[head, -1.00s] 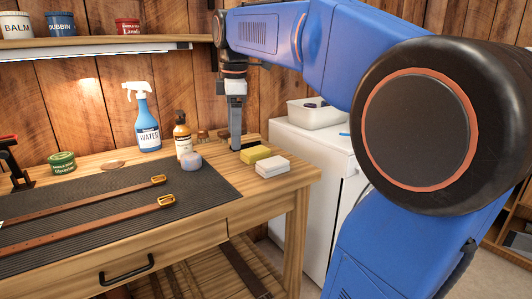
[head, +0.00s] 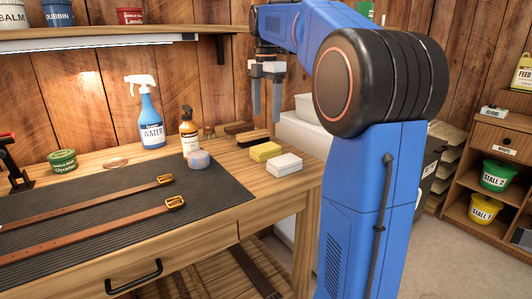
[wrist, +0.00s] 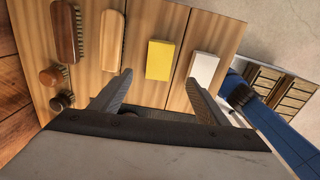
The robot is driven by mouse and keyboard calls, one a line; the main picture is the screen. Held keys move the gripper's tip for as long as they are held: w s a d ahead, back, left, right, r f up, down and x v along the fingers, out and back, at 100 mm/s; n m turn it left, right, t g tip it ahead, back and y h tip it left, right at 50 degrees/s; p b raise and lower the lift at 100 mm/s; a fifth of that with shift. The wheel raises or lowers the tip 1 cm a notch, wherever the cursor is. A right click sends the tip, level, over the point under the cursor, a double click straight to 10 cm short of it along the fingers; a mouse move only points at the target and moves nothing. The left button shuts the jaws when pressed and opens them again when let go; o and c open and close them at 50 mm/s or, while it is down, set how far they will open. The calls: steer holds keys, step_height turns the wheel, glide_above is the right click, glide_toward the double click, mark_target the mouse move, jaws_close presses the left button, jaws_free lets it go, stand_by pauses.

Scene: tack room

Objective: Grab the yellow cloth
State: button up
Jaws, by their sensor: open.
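The yellow cloth (head: 265,152) is a flat, block-like yellow piece lying on the wooden bench near its right end. It also shows in the wrist view (wrist: 160,60), just beyond the fingertips and roughly between them. A white block (head: 285,165) lies just beside it, apart from it; the wrist view shows it to the right (wrist: 203,68). My gripper (head: 266,112) is open and empty, with its fingers pointing down, above the back right part of the bench. Its two fingers also show in the wrist view (wrist: 158,79), well spread.
Two brushes (wrist: 67,30) (wrist: 113,38) and small round wooden items (wrist: 53,75) lie left of the cloth in the wrist view. A spray bottle (head: 150,115), an amber bottle (head: 189,130) and a round sponge-like piece (head: 198,159) stand nearby. A shelf (head: 110,40) hangs behind.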

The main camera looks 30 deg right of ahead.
mark_target(265, 147)
step_height(265, 147, down, 12)
steer(key=shift+w+a+r, duration=0.1)
stand_by(0.5)
steer(key=c, duration=1.1)
